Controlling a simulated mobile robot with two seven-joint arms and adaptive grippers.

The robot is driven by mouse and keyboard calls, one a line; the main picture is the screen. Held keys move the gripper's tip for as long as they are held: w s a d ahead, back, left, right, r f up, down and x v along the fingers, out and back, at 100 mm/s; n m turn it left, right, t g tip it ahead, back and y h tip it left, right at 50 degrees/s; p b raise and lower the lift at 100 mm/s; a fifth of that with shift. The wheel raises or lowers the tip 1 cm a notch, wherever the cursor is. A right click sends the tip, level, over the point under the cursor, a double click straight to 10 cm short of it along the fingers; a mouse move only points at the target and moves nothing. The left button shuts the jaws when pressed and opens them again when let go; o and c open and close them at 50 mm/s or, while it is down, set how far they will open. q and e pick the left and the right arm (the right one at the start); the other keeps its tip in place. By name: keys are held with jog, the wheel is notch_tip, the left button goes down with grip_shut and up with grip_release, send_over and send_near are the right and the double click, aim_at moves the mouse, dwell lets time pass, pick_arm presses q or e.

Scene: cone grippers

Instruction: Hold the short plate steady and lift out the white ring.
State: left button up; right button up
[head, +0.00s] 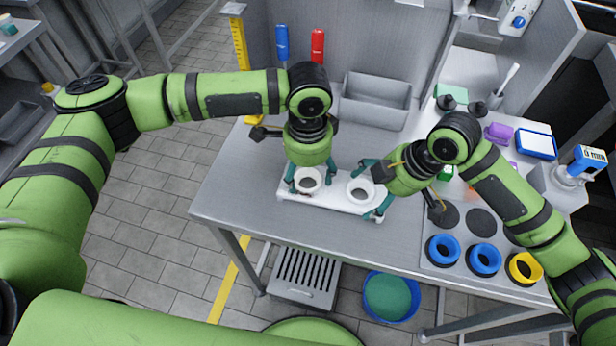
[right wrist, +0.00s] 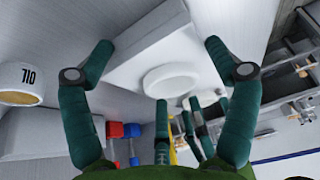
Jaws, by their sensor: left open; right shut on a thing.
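The short white plate (head: 334,200) lies on the grey table near its front edge and carries two white rings. The left white ring (head: 307,190) sits below my left gripper (head: 309,182), which is open with its fingers on either side of it. The right white ring (head: 361,200) sits near the plate's right end. My right gripper (head: 371,189) is shut on the plate's right end, one finger at each long side. The right wrist view shows the plate (right wrist: 150,45) between its fingers, a white ring (right wrist: 170,80) on it, and my left fingers beyond.
Blue rings (head: 443,250) and a yellow ring (head: 524,268) stand on a board at the right. A grey bin (head: 375,100) is at the back of the table. A blue bucket (head: 390,297) is on the floor. The table left of the plate is clear.

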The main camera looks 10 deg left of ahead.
pick_arm(q)
jog(key=shift+c, duration=0.4)
pick_arm(e)
jog(key=shift+s+d+f, duration=0.1)
jog(key=shift+f, duration=0.05)
pick_arm(q)
jog(key=c, duration=0.6)
jog(key=shift+r, duration=0.1)
jog(key=shift+r, duration=2.4)
pick_arm(e)
jog(key=o, duration=1.1)
pick_arm(q)
jog(key=shift+w, duration=0.1)
pick_arm(e)
jog(key=shift+o, duration=0.2)
